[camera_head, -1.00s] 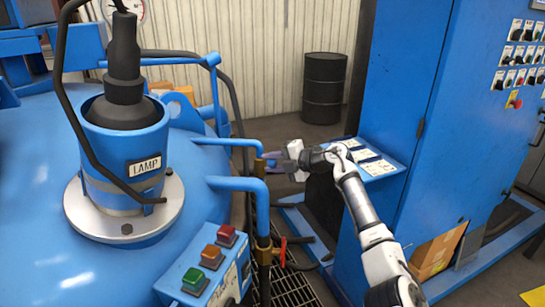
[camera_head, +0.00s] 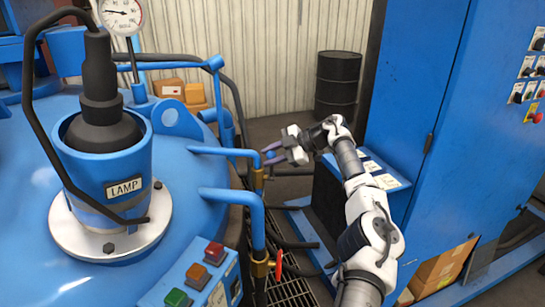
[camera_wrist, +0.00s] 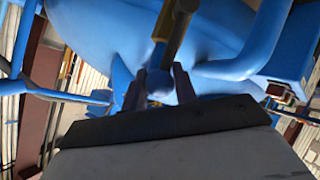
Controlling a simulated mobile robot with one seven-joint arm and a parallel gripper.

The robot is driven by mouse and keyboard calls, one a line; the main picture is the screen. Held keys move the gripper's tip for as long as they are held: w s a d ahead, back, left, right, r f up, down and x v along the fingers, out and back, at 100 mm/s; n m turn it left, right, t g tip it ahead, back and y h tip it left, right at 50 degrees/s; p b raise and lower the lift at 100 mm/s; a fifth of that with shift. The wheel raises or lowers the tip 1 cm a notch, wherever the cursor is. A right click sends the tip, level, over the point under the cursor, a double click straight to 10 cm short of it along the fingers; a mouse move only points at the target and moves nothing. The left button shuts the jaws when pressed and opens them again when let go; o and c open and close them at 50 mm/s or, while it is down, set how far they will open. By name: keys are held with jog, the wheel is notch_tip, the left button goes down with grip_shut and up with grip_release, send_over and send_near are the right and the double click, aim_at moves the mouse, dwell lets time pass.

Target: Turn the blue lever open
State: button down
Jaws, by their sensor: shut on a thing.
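The blue lever (camera_wrist: 160,84) shows as a small blue end between the two fingers in the wrist view. It is on the brass valve (camera_head: 258,180) at the end of the upper blue pipe; the brass body also shows in the wrist view (camera_wrist: 166,22). My gripper (camera_head: 268,155) comes from the right and is shut on the lever, and its fingers (camera_wrist: 160,88) flank it. Most of the lever is hidden by the fingers in the head view, so its exact angle cannot be told.
A red lever (camera_head: 280,262) is on the lower pipe's valve. The lamp housing (camera_head: 115,165) and a button box (camera_head: 200,275) stand at left. A blue cabinet (camera_head: 440,130) is at right, a black barrel (camera_head: 337,85) behind. Floor grating (camera_head: 285,292) lies below.

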jog(key=shift+w+m, duration=0.25)
jog(key=shift+m, duration=0.05)
jog(key=shift+r, duration=0.1)
jog(key=c, duration=1.1)
grip_release()
